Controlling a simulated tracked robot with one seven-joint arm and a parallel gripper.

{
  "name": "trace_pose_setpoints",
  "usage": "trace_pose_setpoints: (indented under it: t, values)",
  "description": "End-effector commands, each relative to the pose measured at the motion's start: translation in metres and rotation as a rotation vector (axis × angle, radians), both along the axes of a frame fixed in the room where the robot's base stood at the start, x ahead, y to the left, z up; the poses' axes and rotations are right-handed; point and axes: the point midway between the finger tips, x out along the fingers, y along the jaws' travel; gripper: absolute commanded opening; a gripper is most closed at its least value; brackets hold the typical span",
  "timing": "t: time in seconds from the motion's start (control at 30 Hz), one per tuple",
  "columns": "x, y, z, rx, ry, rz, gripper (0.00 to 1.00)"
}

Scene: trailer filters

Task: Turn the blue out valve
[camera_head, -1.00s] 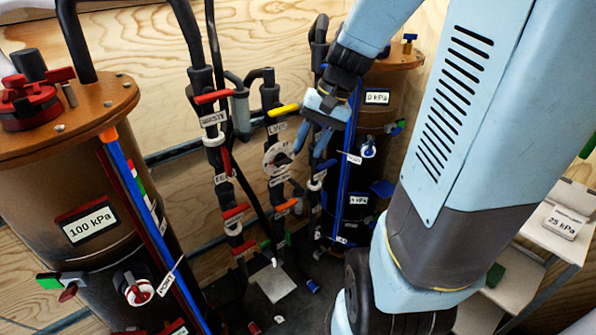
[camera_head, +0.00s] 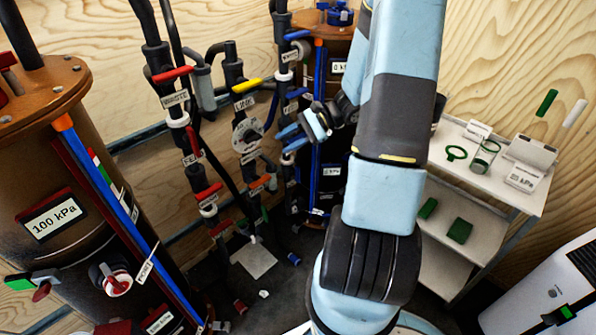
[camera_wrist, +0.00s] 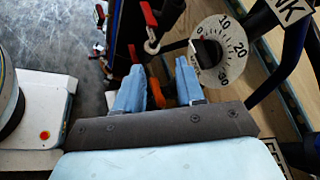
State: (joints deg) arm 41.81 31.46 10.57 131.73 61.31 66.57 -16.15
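Blue valve handles (camera_head: 297,35) (camera_head: 296,93) sit on the right-hand pipe, beside the tank marked 0 kPa (camera_head: 338,67). Their small labels are too blurred to read, so I cannot tell which is the out valve. My gripper (camera_head: 290,139) is in front of this pipe below those handles, its blue fingers pointing left. In the wrist view my gripper (camera_wrist: 159,92) has its fingers apart. An orange part (camera_wrist: 156,92) shows between them, apparently farther off. No blue handle can be made out clearly in the wrist view.
A round dial (camera_head: 247,135) hangs on the LINK pipe, left of my gripper; this dial is close in the wrist view (camera_wrist: 222,50). Yellow (camera_head: 246,86) and red (camera_head: 172,74) handles are farther left. A shelf unit (camera_head: 480,180) stands at right, a 100 kPa tank (camera_head: 100,170) at left.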

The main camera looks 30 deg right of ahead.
Motion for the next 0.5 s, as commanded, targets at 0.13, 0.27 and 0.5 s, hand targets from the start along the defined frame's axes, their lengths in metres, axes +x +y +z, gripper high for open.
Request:
trace_pose_setpoints:
  t: [0.13, 0.27, 0.5]
  values:
    - [0.009, -0.019, -0.030, 0.113, 0.034, -0.123, 0.38]
    - [0.017, -0.035, -0.056, 0.206, 0.055, -0.230, 0.38]
    - [0.024, -0.067, -0.107, 0.371, 0.091, -0.446, 0.38]
